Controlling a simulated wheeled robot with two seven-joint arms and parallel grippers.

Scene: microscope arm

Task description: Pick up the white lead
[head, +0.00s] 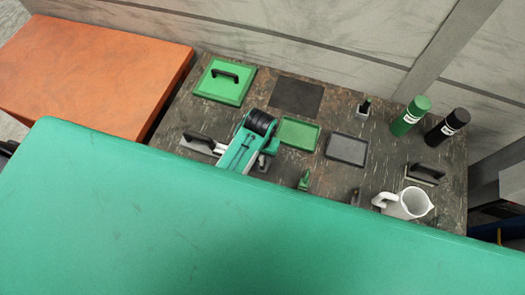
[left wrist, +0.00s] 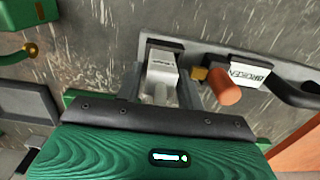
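In the left wrist view a pale white-grey block with a dark end and small unreadable lettering (left wrist: 163,68), which looks like the white lead, sits between the fingers of my left gripper (left wrist: 160,92). One grey finger is on each side of it. A narrow gap shows on the left; contact on the right is unclear. The fingers look open around it. In the head view my left gripper (head: 264,163) is low over the table, mostly hidden behind my teal wrist and its black joint. My right gripper is not in view.
A black-handled plate (head: 204,145) lies left of the gripper; its label (left wrist: 250,72) reads "BROKEN". A green tray (head: 288,145), grey tray (head: 346,161), green clamp (head: 304,180) and white jug (head: 414,203) are rightward. A large teal surface (head: 200,235) hides the near table.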

